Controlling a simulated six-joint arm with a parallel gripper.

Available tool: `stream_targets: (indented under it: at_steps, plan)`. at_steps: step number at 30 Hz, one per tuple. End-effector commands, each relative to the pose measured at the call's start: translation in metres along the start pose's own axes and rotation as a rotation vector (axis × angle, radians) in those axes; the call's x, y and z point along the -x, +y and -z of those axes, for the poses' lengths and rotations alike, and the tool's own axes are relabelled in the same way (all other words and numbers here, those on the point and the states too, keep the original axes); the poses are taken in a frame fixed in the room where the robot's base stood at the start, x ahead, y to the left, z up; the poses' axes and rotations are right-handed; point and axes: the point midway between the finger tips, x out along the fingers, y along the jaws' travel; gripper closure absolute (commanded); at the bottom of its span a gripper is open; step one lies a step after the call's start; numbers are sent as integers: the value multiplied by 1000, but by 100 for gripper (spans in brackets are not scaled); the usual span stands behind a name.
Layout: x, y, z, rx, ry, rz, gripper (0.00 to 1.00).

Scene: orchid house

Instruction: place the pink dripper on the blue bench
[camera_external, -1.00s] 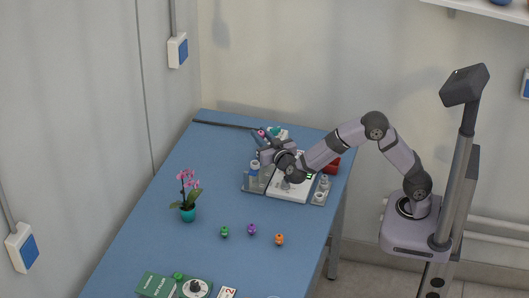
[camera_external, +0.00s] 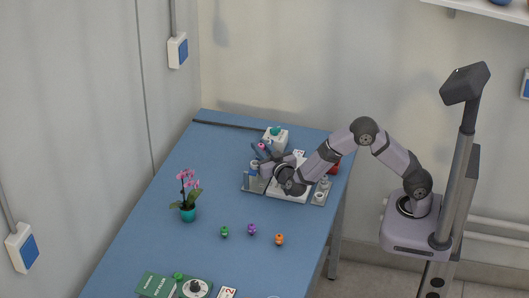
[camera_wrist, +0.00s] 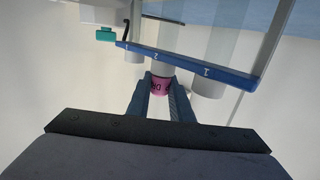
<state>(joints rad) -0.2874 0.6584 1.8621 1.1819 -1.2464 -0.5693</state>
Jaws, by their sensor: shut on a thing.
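The pink dripper (camera_wrist: 160,86) is between the two fingers of my gripper (camera_wrist: 161,92), which is shut on it. Dark letters show on its pink band, and a pale cylinder adjoins it. In the external view the pink dripper (camera_external: 262,146) is a small spot at the tips of my gripper (camera_external: 266,153), over the back part of the blue bench (camera_external: 225,200). In the wrist view the dripper is close to a blue numbered rack bar (camera_wrist: 190,62). I cannot tell whether it touches the rack.
A rack tray (camera_external: 318,199) with pale cylinders surrounds the gripper area. A white box (camera_external: 276,137) stands behind. Green (camera_external: 224,231), purple (camera_external: 252,229) and orange (camera_external: 279,239) pieces sit on the bench. An orchid (camera_external: 188,195) stands left; open bench lies between.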

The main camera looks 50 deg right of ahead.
Motion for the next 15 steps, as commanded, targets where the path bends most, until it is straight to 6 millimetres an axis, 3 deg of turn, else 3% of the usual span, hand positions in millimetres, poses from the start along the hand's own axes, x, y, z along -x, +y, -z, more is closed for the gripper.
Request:
stream_targets:
  at_steps: [5,6,8,15]
  plan:
    - [0,0,-5,0,0,0,100]
    - [0,0,-4,0,0,0,76]
    - [0,0,-4,0,0,0,62]
    - [0,0,-4,0,0,0,62]
